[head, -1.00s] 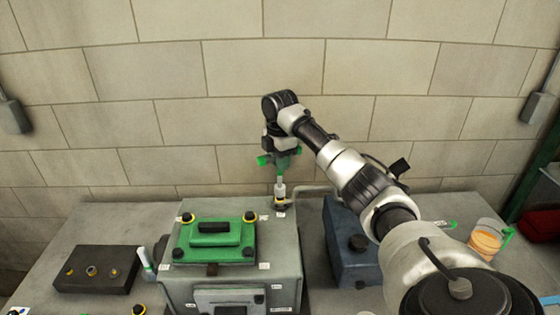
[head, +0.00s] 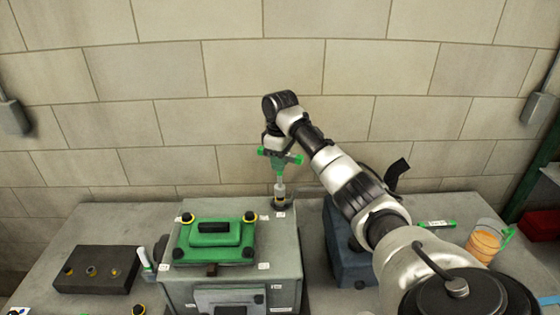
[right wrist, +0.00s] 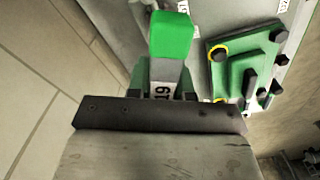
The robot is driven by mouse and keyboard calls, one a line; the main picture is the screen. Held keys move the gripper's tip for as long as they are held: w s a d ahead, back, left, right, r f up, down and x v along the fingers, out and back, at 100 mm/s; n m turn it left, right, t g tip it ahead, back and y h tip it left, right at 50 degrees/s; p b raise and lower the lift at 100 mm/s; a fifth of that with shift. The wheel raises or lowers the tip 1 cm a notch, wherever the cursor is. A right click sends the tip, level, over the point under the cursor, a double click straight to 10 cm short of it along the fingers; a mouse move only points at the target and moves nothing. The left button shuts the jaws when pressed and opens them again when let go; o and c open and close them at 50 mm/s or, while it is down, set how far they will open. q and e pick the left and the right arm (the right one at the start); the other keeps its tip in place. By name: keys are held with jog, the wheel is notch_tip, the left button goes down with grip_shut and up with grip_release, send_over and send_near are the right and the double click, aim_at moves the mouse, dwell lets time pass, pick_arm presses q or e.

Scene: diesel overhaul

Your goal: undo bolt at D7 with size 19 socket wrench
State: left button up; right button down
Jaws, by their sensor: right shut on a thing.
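My right gripper (head: 280,156) is shut on the green handle of the socket wrench (head: 279,170). In the right wrist view the wrench (right wrist: 172,38) has a bright green end and a "19" label between my fingers. The wrench stands about upright, with its pale socket end down at the back right corner of the grey engine block (head: 272,243). The bolt under the socket is hidden, and I cannot read the small label beside it as D7. My left gripper is not in view.
A green cover (head: 214,239) with yellow-ringed knobs sits on the block and also shows in the right wrist view (right wrist: 240,75). A dark tray with bolts (head: 95,270) lies left. A blue box (head: 342,240) and an orange-filled cup (head: 484,240) stand right. The brick wall is close behind.

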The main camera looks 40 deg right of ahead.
jog(key=m, duration=0.6)
jog(key=shift+m, duration=0.3)
jog(key=m, duration=0.6)
